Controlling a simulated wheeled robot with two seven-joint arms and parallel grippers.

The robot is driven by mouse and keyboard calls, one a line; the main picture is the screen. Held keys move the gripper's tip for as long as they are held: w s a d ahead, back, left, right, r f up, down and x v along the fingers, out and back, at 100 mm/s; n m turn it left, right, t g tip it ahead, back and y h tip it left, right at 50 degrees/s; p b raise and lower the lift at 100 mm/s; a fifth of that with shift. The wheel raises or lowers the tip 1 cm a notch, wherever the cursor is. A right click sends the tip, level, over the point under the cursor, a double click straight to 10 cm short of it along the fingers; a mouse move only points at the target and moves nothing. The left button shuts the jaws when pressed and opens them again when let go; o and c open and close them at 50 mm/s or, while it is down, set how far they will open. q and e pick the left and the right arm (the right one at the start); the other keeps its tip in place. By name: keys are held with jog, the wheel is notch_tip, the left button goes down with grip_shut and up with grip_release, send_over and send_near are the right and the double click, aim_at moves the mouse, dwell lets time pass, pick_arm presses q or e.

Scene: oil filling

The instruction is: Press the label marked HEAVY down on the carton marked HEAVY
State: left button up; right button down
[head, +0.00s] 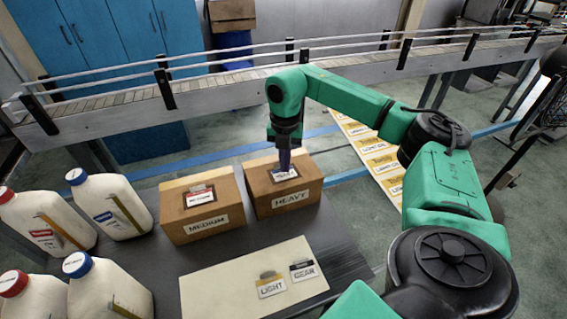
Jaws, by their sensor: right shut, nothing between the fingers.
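The carton marked HEAVY (300,193) stands on the dark table, to the right of the carton marked MEDIUM (193,232). A white label (289,176) with a dark band lies on top of the HEAVY carton; its text is partly hidden by my gripper. My right gripper (285,168) is shut and empty, pointing down with its tips at the label. I cannot tell whether the tips touch it. The MEDIUM carton has a white label with a red band (201,197) on its top. My left gripper is not in view.
A pale sheet (215,289) at the table front holds the LIGHT label (271,286) and GEAR label (303,270). Several white oil jugs (108,207) stand at the left. A conveyor (220,92) runs behind the table. Yellow-white signs (375,152) lie at the right.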

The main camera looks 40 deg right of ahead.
jog(key=shift+f+b, duration=0.4)
jog(key=shift+f, duration=0.35)
jog(key=shift+r, duration=0.1)
dwell(0.5)
notch_tip(320, 180, up, 8)
jog(key=p, duration=0.7)
dwell(0.4)
